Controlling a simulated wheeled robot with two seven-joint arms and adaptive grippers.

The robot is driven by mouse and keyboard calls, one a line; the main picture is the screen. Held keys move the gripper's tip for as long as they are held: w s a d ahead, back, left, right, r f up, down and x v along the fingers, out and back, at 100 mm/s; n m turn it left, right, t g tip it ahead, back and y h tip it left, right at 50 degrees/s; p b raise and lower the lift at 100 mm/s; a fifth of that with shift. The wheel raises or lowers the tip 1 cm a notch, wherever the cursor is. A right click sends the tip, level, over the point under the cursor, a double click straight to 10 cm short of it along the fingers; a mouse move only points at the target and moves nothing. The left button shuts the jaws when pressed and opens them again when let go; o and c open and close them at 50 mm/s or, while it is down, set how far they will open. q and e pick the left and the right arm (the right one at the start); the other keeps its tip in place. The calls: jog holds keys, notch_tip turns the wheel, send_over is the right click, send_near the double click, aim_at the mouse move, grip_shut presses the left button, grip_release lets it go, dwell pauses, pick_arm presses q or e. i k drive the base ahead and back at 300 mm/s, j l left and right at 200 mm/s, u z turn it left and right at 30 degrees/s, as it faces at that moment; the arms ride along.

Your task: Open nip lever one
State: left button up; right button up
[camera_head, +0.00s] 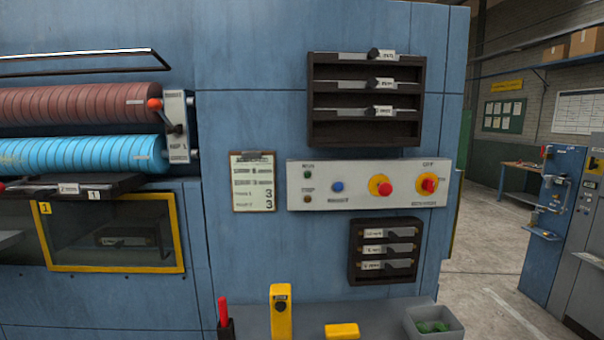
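The nip lever (156,105) has a red-orange knob and sits on a grey bracket (180,140) at the right end of the rollers. Its arm appears to slant from the upper left knob down to a pivot on the bracket. A small label, which seems to read nip 1, is on the bracket's lower part. The bracket stands beside a reddish-brown roller (80,103) above and a bright blue roller (80,154) below. The gap between the rollers is too small to judge. Neither of my grippers is in view.
A control panel (325,171) with buttons and a clipboard (246,181) are on the blue machine front. Dark racks (365,135) hold bladed tools. A yellow-framed window (112,266) is below the rollers. A shelf (385,322) holds a grey bin (434,323). Floor is open at right.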

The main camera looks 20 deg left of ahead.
aim_at(155, 104)
jog(key=u, duration=1.45)
